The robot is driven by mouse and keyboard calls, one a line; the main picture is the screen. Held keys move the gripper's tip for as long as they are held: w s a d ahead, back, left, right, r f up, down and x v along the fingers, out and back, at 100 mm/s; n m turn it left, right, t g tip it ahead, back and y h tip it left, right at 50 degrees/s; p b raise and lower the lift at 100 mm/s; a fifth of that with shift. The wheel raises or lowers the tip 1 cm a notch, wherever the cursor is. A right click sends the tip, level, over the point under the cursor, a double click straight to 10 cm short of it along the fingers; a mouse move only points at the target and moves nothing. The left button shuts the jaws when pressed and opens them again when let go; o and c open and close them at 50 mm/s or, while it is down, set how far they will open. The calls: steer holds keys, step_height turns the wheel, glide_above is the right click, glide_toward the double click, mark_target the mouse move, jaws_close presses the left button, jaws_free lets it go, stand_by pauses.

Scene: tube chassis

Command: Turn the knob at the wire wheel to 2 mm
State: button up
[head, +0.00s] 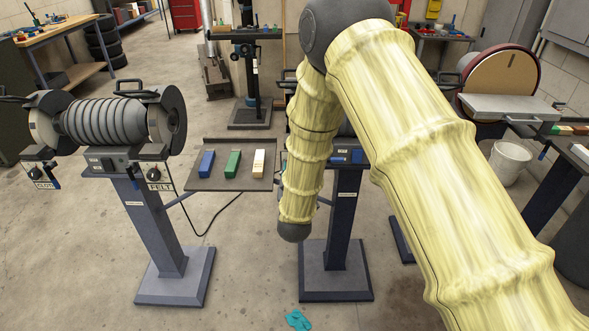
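The wire wheel and its knob cannot be made out. A second pedestal machine (344,205) stands in the middle, and my yellow-sleeved arm hides most of its top. Blue parts (345,156) show on it between my arm links. My forearm hangs down in front of it and ends in a dark rounded joint. My gripper is not visible. At left a pedestal buffer (108,120) has a ribbed grey body and a wheel at each end. Its hanging signs seem to read CLOTH (42,177) and FELT (160,178).
A dark tray (205,184) between the machines holds a blue bar (207,163), a green bar (232,164) and a cream bar (258,163). A disc sander (505,75) and a white bucket (510,160) stand at right. A teal rag (298,320) lies on the floor.

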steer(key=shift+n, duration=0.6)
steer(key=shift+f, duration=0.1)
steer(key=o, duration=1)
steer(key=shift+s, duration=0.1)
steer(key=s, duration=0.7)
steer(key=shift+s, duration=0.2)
